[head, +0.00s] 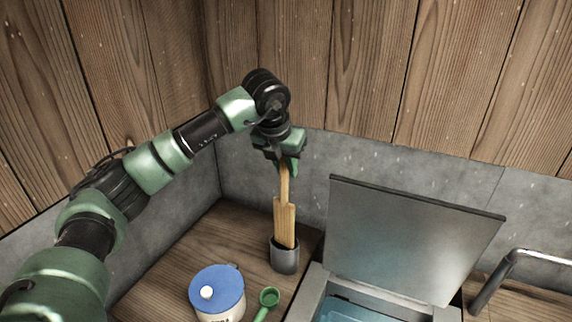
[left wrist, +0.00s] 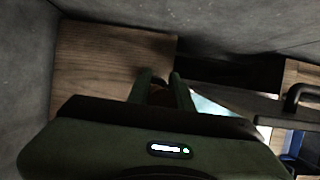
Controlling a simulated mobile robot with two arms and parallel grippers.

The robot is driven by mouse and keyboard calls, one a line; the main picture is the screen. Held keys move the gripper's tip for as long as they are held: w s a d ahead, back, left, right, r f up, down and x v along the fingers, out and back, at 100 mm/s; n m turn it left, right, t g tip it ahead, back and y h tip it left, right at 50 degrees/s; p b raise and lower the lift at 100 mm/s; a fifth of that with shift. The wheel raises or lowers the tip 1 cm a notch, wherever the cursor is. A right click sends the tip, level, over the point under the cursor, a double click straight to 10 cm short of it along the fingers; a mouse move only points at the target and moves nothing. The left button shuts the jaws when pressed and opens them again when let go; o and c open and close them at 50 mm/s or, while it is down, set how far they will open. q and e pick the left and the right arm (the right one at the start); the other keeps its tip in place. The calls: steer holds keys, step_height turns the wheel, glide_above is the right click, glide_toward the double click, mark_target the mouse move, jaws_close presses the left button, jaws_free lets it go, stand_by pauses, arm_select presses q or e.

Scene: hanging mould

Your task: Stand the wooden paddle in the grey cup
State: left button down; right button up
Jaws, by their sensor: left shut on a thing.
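The wooden paddle (head: 285,222) hangs upright below my left gripper (head: 287,168), with only a slight tilt. My left gripper is shut on the top of its handle. The paddle's lower end is inside the mouth of the grey cup (head: 285,259), and its bottom is hidden by the cup wall. I cannot tell whether it touches the cup's floor. The cup stands upright on the wooden counter near the back corner. In the left wrist view the gripper fingers (left wrist: 162,92) show from above, and the paddle between them is too dark to make out. My right gripper is not in view.
A white jar with a blue lid (head: 217,287) and a green scoop (head: 267,302) are at the front left. A basin with a raised grey lid (head: 410,240) stands right of the cup, and a metal faucet (head: 510,262) is farther right. Grey and wooden walls close the back.

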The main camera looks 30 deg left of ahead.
mark_target(282, 180)
arm_select(q)
steer(key=shift+f+b, duration=2.75)
steer(key=shift+f, duration=1.15)
steer(key=c, duration=1.2)
jaws_free()
steer(key=b+v, duration=0.1)
steer(key=v, duration=0.6)
steer(key=shift+s+r+b, duration=0.2)
steer(key=shift+r+b, duration=0.15)
steer(key=shift+r, duration=0.05)
